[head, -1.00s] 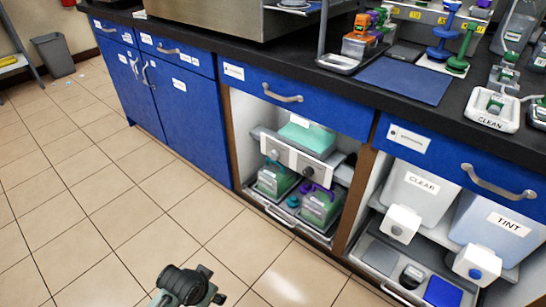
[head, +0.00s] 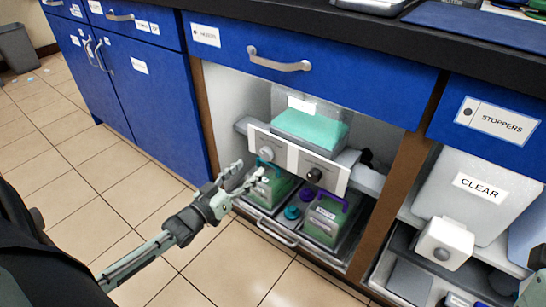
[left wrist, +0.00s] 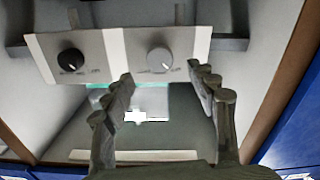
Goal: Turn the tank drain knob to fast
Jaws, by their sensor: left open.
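An open cabinet bay holds a tank of teal liquid (head: 310,127) above a white panel with two knobs. The grey knob (head: 265,153) is on the left and the black knob (head: 314,174) on the right; their lettering is too small to read. In the left wrist view the order is reversed, with the black knob (left wrist: 71,60) left and the grey knob (left wrist: 159,60) right. My left gripper (head: 248,179) is open and empty in front of the bay. In the left wrist view its fingertips (left wrist: 161,84) straddle the grey knob's direction, apparently short of it.
Below the panel, green jugs (head: 325,222) with coloured caps stand in a tray (head: 277,232). A blue drawer with a handle (head: 279,61) overhangs the bay. A wooden post (head: 393,195) separates it from the CLEAR tank (head: 470,192).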

